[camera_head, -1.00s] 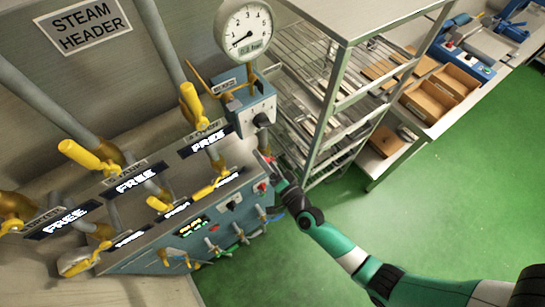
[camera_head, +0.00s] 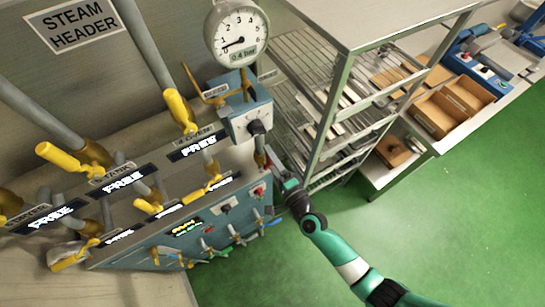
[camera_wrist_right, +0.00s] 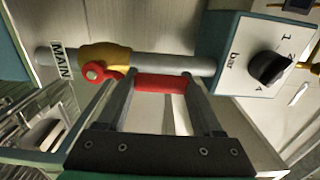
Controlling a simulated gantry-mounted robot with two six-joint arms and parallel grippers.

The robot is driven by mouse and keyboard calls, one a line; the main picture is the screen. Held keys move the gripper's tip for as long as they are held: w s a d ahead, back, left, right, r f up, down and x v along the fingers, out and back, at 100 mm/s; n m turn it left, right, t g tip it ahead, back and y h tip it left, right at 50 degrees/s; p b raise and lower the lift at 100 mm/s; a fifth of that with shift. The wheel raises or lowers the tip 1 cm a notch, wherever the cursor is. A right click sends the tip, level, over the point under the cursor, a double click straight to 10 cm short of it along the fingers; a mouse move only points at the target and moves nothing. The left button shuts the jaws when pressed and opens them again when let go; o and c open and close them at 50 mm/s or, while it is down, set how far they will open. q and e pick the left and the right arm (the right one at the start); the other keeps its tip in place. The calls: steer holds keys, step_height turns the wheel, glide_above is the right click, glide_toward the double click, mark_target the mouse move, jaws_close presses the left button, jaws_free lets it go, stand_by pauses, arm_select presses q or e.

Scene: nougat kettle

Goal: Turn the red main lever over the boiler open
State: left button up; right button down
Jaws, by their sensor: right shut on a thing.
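The red main lever (camera_wrist_right: 160,84) shows in the right wrist view, between the fingers of my right gripper (camera_wrist_right: 160,88). It runs from a red pivot on a brass valve body (camera_wrist_right: 104,58), roughly parallel to the grey pipe. A "MAIN" tag (camera_wrist_right: 61,62) is beside the valve. In the head view my right gripper (camera_head: 276,164) is at the right end of the steam header panel, shut on the lever, which is mostly hidden there. My left gripper is not in view.
A pressure gauge (camera_head: 237,37) reads 0.4 bar above a blue box with a black knob (camera_head: 256,127). Several yellow levers, one of them here (camera_head: 180,110), carry "FREE" labels. A wire shelf rack (camera_head: 345,95) stands close right of my gripper. Green floor lies open at lower right.

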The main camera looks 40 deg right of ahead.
steer(key=shift+c, duration=0.2)
jaws_free()
steer(key=s+a+p, duration=0.1)
steer(key=s, duration=1)
steer(key=shift+s, duration=0.3)
